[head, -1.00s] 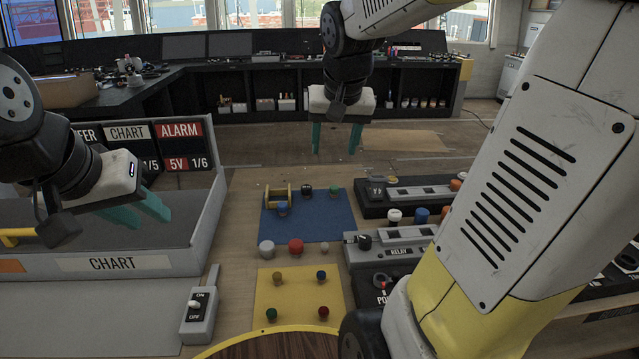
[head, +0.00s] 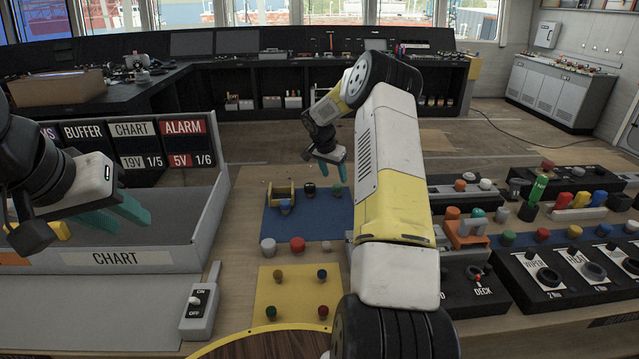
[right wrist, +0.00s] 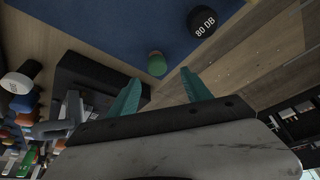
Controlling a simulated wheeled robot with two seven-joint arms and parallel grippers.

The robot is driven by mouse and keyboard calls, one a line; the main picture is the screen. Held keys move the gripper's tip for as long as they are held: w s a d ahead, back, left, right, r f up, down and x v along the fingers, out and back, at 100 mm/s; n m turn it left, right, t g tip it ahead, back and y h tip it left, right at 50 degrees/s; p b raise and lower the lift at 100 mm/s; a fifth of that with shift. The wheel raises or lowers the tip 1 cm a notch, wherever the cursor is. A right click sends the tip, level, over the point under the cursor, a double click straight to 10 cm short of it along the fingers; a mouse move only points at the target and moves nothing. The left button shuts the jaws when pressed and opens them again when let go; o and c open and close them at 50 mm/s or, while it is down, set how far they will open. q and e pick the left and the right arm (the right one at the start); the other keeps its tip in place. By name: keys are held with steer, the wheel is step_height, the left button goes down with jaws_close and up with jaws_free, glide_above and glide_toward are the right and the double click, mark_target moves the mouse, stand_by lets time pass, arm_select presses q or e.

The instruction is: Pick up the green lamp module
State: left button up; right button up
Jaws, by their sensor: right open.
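A small green-capped piece (head: 337,188) stands on the blue mat (head: 310,222), near the mat's far right corner. In the right wrist view the green cap (right wrist: 156,64) is just beyond my fingertips, next to a black cap marked "80 DB" (right wrist: 203,22). My right gripper (head: 340,172) is open and empty, close above the green cap; contact cannot be seen. A taller green cylinder (head: 538,188) stands upright in a dark holder on the right. My left gripper (head: 125,212) is open and empty above the grey tray marked CHART.
The mat also holds a yellow spool-like piece (head: 281,193). A yellow mat (head: 297,294) with several small knobs lies nearer. Black control panels (head: 565,270) with switches fill the right side. A grey ON/OFF switch box (head: 200,305) stands left. My right forearm covers the centre.

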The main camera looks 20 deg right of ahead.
mark_target(338, 185)
steer(key=x, duration=0.6)
steer(key=shift+s+d+f, duration=0.1)
steer(key=shift+s+f, duration=0.1)
steer(key=shift+f, duration=0.15)
jaws_close()
